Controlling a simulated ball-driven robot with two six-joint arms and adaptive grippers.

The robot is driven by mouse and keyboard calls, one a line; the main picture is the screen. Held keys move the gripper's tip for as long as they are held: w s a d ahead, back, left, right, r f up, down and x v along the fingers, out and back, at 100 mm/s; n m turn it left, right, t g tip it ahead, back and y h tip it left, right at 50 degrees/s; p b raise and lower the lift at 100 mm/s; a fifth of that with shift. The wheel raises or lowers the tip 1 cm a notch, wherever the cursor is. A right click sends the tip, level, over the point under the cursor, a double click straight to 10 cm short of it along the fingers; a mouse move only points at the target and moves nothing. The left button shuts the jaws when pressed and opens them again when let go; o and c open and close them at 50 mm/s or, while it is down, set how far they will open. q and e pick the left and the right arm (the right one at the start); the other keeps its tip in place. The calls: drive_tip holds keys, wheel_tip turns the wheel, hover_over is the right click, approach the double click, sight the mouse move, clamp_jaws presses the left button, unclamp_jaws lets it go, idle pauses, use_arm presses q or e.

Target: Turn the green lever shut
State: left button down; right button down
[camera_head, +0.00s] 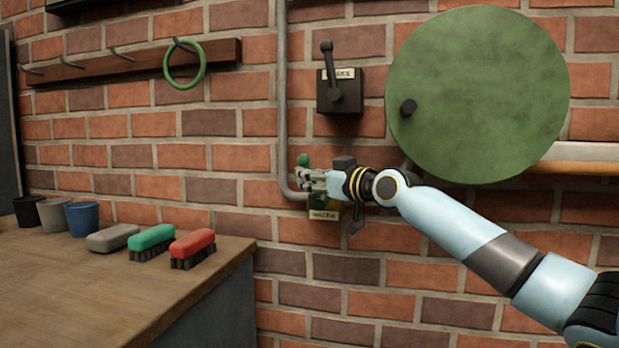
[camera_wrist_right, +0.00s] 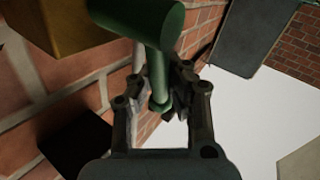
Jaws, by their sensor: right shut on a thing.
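The green lever (camera_head: 303,160) is on the brick wall at the end of my right arm, and most of it is hidden behind my gripper in the head view. In the right wrist view the lever (camera_wrist_right: 157,70) shows as a thick green head with a thinner green shaft running down between the fingers. My right gripper (camera_head: 312,181) is shut on the lever's shaft, and its fingers also show in the right wrist view (camera_wrist_right: 170,92). A small label plate (camera_head: 323,214) shows just below the gripper. My left gripper is not in view.
A black lever on a dark box (camera_head: 340,92) is mounted above. A round green disc (camera_head: 480,95) with a black knob hangs at right. A wooden bench (camera_head: 110,275) at left bears cups, a grey block, a green brush (camera_head: 152,238) and a red brush (camera_head: 193,243).

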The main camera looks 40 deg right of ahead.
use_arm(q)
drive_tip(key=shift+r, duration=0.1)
